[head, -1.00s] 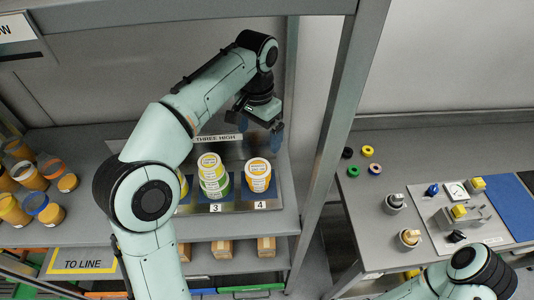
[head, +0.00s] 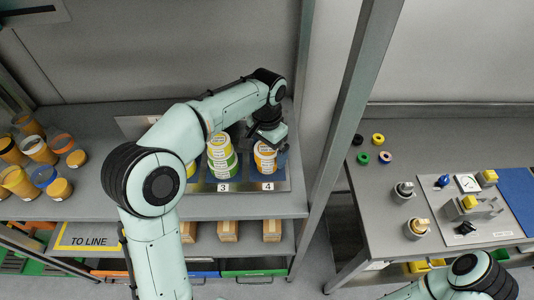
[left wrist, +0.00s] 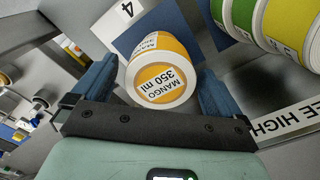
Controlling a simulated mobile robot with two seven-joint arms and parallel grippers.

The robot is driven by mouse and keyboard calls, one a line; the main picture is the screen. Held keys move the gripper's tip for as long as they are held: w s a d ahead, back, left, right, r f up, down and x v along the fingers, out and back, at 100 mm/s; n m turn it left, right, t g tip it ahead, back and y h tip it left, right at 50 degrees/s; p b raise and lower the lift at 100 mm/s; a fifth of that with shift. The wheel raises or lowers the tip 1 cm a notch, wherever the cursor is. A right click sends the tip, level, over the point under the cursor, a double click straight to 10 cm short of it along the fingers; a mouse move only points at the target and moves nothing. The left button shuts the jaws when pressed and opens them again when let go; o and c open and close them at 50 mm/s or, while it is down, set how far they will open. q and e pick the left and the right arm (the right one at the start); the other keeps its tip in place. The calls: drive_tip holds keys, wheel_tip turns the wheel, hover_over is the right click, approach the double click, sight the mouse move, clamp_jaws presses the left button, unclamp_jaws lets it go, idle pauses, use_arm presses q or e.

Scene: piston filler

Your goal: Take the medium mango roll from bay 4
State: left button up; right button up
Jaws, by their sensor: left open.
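The mango roll (head: 264,158) stands in bay 4, by the number 4 label (head: 268,186). In the left wrist view the roll (left wrist: 162,76) shows an orange band, a white rim and a lid reading "MANGO 350 ml". My left gripper (head: 267,149) is open, over the roll in the head view. In the left wrist view its two blue fingers lie on either side of the roll, with some space visible beside it. Contact cannot be told. My right forearm shows at the lower right of the head view, but its gripper is out of view.
A green-and-yellow stack (head: 221,160) stands close by in bay 3. Orange-banded containers (head: 40,150) crowd the shelf's left. A grey post (head: 350,110) rises right of the bays. A side table (head: 375,210) holds small parts and fixtures.

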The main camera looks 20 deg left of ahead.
use_arm(q)
drive_tip(key=shift+w, duration=0.1)
drive_tip(key=c, duration=1.1)
drive_tip(key=shift+c, duration=0.2)
